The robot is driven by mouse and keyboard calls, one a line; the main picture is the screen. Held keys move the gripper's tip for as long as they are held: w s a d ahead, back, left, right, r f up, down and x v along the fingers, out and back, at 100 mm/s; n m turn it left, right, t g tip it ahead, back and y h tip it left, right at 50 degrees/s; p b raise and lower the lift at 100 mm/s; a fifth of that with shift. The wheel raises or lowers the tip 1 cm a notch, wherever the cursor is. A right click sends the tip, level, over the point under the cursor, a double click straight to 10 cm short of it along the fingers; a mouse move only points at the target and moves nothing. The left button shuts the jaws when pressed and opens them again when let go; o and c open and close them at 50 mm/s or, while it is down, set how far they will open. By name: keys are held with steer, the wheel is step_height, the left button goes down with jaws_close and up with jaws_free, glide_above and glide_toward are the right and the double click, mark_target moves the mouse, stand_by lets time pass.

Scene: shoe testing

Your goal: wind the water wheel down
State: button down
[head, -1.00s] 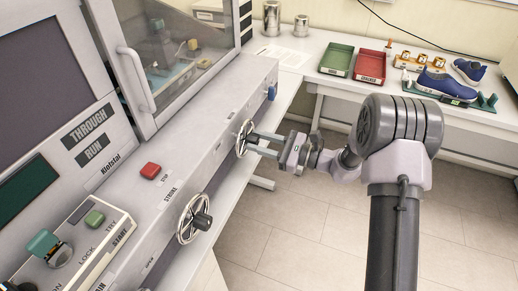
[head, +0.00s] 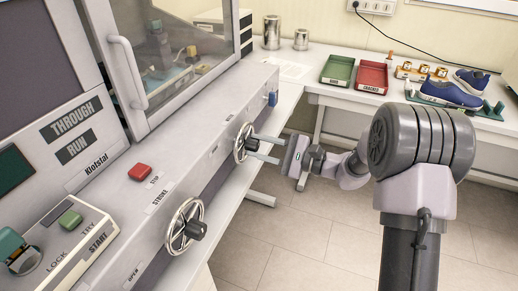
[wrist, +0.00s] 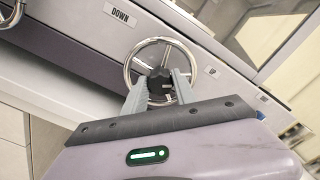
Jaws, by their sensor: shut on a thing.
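The water wheel is a chrome handwheel (head: 238,141) on the machine's sloping front, the farther of two. In the wrist view its rim (wrist: 160,40) stands between a DOWN label (wrist: 120,15) on the left and an UP label (wrist: 210,71) on the right. My gripper (head: 253,147) reaches it from the right. In the wrist view my gripper (wrist: 157,86) is shut on the wheel's black hub knob (wrist: 156,78), one grey finger on each side. The lower rim is partly hidden by the fingers and gripper body.
A nearer handwheel (head: 184,226) sticks out of the same front. A red stop button (head: 140,172) and a START panel (head: 75,235) lie left. The back table holds a green tray (head: 337,68), a red tray (head: 372,76) and blue shoes (head: 450,92). The floor at right is open.

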stand_by(0.3)
steer(key=c, duration=1)
jaws_free()
steer(key=p+v, duration=0.3)
steer(key=v, duration=1.4)
steer(key=shift+d+p, duration=0.2)
steer(key=shift+p, duration=0.2)
